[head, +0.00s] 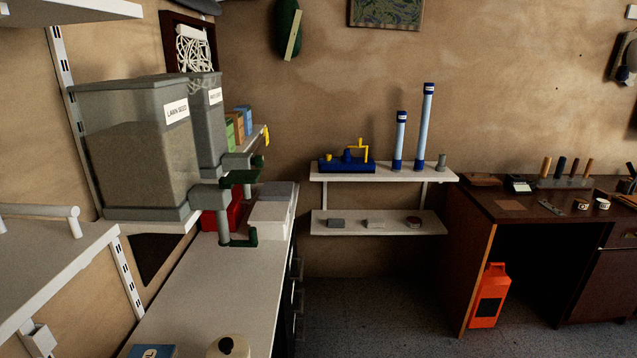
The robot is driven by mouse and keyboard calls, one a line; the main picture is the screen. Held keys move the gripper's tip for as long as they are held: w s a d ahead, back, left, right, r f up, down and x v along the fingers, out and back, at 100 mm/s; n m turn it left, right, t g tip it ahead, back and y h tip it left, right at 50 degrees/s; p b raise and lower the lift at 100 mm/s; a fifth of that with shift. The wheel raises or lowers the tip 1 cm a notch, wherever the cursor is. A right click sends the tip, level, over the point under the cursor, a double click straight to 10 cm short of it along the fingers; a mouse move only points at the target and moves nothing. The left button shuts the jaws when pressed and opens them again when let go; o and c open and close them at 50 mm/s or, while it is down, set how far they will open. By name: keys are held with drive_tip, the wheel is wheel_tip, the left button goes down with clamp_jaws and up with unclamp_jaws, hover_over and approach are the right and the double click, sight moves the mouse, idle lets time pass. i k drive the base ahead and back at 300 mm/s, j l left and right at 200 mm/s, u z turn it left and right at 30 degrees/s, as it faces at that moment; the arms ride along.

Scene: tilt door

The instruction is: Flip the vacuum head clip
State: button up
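A dark blue, low, wide piece (347,166) sits on the upper white wall shelf, at the middle of the head view. It looks like the vacuum head. A yellow bent part (357,149) stands up from its top and looks like the clip; one arm of it points up and another reaches to the left. The fine shape of the yellow part is too small to tell. My gripper is not in view, and nothing touches the blue piece from my side.
Two light blue tubes (426,125) (399,140) stand right of the blue piece on the upper shelf (440,176). A workbench (480,208) with tools is at right, an orange container (489,295) below. A long counter (205,290) and seed dispensers (135,150) fill the left. Floor before the shelves is clear.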

sight(360, 145)
drive_tip(key=i, duration=1.1)
drive_tip(key=i+z, duration=0.1)
drive_tip(key=i, duration=0.95)
